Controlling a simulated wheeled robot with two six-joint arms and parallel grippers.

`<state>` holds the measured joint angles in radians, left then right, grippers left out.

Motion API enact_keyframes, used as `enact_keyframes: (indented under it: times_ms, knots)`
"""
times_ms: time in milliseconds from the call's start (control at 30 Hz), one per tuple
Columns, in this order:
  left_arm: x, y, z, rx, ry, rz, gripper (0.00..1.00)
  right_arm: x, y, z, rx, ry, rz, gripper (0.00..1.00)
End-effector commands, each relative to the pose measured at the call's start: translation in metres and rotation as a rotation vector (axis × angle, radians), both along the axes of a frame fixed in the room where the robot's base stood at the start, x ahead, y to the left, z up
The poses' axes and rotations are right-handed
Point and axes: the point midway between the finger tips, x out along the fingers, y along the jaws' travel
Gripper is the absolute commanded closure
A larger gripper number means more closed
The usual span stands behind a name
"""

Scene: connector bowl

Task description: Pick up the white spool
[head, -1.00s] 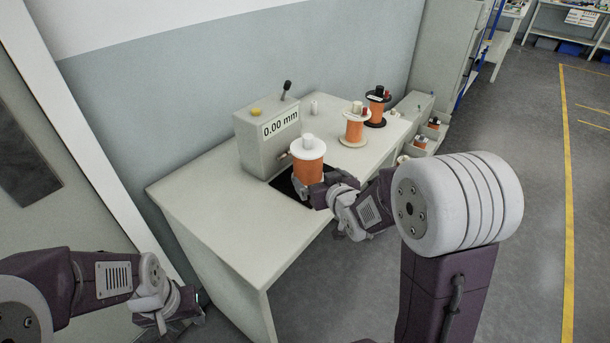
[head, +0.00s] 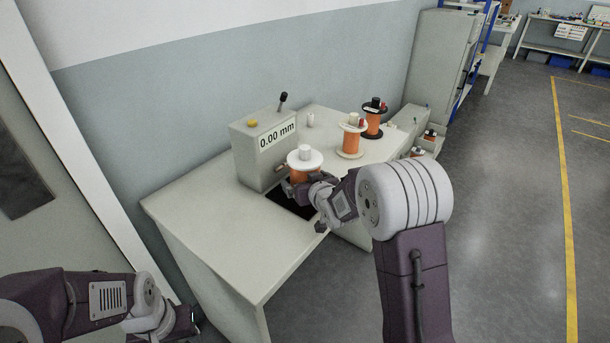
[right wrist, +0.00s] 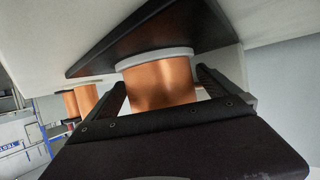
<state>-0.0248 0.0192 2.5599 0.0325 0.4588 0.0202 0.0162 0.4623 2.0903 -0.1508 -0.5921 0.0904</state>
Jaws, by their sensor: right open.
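The white spool (head: 305,160) has a white top flange and copper-orange winding. It stands upright on the table beside the grey gauge box. My right gripper (head: 295,188) is at the spool's front and hides its lower part in the head view. In the right wrist view, the spool's copper winding (right wrist: 160,84) lies between the two dark, spread fingers of my right gripper (right wrist: 163,88). I cannot tell whether the fingers touch it. My left gripper (head: 192,322) is low at the left, away from the table, and its jaws are too unclear to read.
The gauge box (head: 262,150) reads 0.00 mm and stands behind the spool. A cream spool (head: 352,138) and a black-flanged spool (head: 373,120) stand farther right. A dark recess (head: 285,203) lies in the table top. The table's left front (head: 220,225) is clear.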

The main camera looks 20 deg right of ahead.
Motion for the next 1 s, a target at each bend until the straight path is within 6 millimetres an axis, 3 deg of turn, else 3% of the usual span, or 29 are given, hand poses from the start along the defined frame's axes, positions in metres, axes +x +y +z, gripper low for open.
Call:
enact_keyframes:
  times_ms: [100,400,733,1000]
  knots:
    - [0.000,0.000,0.000,0.000,0.000,0.000,0.61,0.000,0.000,0.001,0.000,0.000,0.000,0.03]
    - [0.000,0.000,0.000,0.000,0.000,0.000,0.61,0.000,0.000,0.001,0.000,-0.001,0.000,0.84]
    - [0.000,0.000,0.003,0.000,0.000,0.000,0.61,0.001,0.000,0.009,0.001,-0.009,0.000,0.84]
    - [0.000,0.000,0.013,0.000,0.000,0.000,0.61,0.001,0.000,0.038,0.001,-0.012,0.000,0.84]
